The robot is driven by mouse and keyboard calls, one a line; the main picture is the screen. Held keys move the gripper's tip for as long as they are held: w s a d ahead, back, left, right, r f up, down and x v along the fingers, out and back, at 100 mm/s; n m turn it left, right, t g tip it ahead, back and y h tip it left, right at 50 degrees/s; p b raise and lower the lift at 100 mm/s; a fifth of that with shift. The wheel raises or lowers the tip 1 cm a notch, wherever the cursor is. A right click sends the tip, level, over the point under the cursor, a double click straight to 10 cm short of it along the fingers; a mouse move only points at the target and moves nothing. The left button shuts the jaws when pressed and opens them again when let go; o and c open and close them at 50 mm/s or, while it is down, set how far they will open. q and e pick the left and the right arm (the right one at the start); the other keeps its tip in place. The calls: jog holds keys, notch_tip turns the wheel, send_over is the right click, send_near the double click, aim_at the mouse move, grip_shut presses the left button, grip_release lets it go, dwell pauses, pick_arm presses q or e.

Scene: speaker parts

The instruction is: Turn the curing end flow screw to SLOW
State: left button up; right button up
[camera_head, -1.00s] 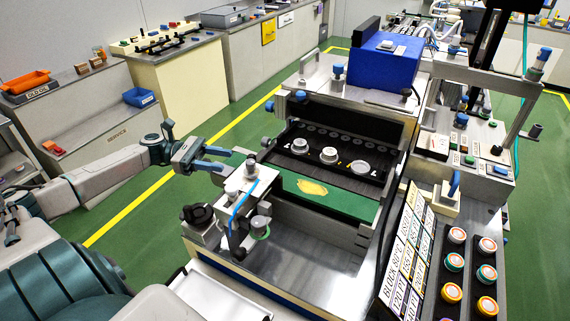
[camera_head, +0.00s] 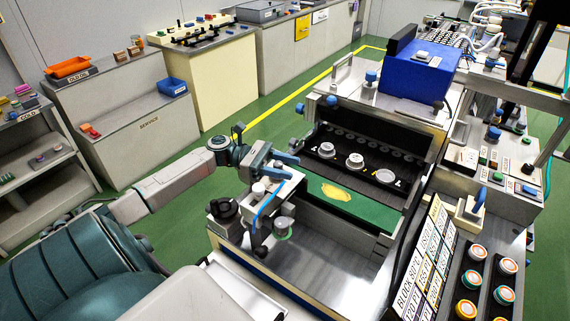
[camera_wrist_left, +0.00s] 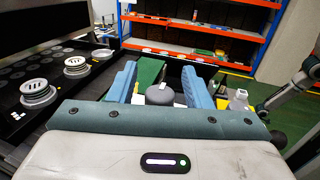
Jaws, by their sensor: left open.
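My left gripper (camera_head: 286,165) is open, its two blue fingers apart above the metal block at the left side of the machine. In the left wrist view, the fingers (camera_wrist_left: 165,88) stand either side of a dark round knob (camera_wrist_left: 158,95) with a small white mark on top. The knob looks like the flow screw, but no SLOW lettering is readable. The fingers do not visibly touch it. In the head view, a white-topped cylinder (camera_head: 258,188) stands on the block below the fingers; I cannot tell whether it is the same part. My right gripper is not in view.
The dark tray (camera_head: 372,160) with several round speaker parts and a green strip (camera_head: 350,203) lie right of the gripper. A blue tube, a black knob (camera_head: 223,207) and a blue box (camera_head: 415,72) are on the machine. Labelled cards and coloured buttons stand at front right.

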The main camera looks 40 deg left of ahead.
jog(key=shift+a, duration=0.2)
pick_arm(q)
grip_shut()
jog(key=shift+f+m+g+b, duration=0.15)
jog(key=shift+m+g+b, duration=0.25)
jog(key=shift+g+b, duration=0.35)
jog(key=shift+s+d+m+g+h+b, duration=0.1)
jog(key=shift+m+g+h+b, duration=0.4)
jog(key=shift+m+g+b, duration=0.3)
jog(key=m+g+b, duration=0.2)
jog(key=g, duration=0.1)
jog(key=m+g, duration=0.1)
jog(key=g, duration=0.1)
jog(key=shift+s+g+b, duration=0.25)
jog(key=shift+s+b, duration=0.1)
jog(key=shift+b, duration=0.05)
jog(key=shift+s+m+g+b, duration=0.1)
jog(key=shift+m+g+b, duration=0.7)
jog(key=shift+g, duration=0.3)
jog(key=shift+s+r+g, duration=0.1)
jog(key=shift+r+g, duration=0.1)
jog(key=shift+g, duration=0.1)
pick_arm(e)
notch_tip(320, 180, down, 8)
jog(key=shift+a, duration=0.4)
pick_arm(q)
grip_release()
